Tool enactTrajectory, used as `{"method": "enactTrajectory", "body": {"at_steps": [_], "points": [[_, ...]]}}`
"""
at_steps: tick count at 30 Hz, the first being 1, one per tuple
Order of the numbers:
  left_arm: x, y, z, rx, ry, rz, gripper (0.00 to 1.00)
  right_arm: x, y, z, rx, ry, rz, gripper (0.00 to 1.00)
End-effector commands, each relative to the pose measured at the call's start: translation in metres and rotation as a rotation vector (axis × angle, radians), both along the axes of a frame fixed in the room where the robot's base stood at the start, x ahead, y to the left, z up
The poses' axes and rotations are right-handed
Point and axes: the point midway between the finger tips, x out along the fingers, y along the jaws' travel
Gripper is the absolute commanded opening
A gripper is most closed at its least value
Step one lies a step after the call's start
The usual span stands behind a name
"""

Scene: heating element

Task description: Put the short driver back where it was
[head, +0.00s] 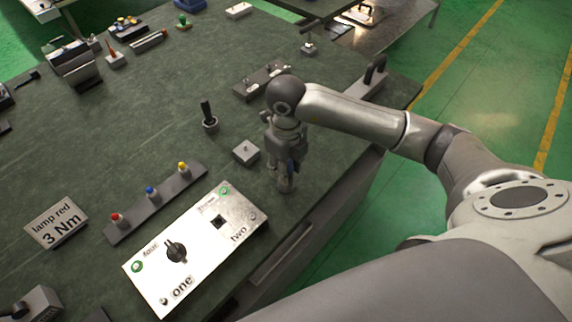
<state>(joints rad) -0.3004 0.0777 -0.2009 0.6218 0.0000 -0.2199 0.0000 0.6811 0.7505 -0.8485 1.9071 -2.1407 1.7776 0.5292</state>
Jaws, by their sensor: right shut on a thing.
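My right gripper (280,170) points down over the right part of the dark green bench top (330,150), just beyond the panel's right corner. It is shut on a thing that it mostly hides. A bit of blue shows between the fingers, and I take this to be the short driver (291,168). A small grey round piece (286,185) shows just below the fingers; I cannot tell whether it is part of the driver or a holder under it. My left gripper is not in view.
A white panel (205,262) marked "one" and "two" lies in front. Left of it are a strip with red, blue and yellow knobs (150,205) and a "lamp red 3 Nm" sign (56,222). A small grey block (246,152) and an upright black-handled tool (208,115) stand near the gripper.

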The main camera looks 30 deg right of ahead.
Motion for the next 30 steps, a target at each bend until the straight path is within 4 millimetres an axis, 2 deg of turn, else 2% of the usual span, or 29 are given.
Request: {"method": "enactTrajectory", "body": {"at_steps": [1,2,6,15,19,20,23,30], "points": [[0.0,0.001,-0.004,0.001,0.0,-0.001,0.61,0.0,0.0,-0.004,0.0,0.0,0.0,0.07],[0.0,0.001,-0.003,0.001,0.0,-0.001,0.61,0.0,0.0,-0.002,0.0,0.0,0.0,0.34],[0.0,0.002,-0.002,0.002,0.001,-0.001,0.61,0.0,0.0,-0.002,0.0,0.0,0.0,0.52],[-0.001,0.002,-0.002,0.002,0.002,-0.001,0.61,0.0,0.0,-0.001,0.0,0.0,0.0,0.53],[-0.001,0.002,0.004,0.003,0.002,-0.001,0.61,0.0,0.0,0.005,0.0,0.0,0.0,0.53],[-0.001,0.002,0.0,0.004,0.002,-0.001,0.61,0.001,0.0,0.006,0.001,-0.003,0.0,0.53],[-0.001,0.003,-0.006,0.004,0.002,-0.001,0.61,0.002,0.0,0.022,0.001,-0.006,0.001,0.53],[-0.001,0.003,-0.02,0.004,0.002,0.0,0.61,0.002,0.0,0.078,0.0,-0.007,0.001,0.53]]}}
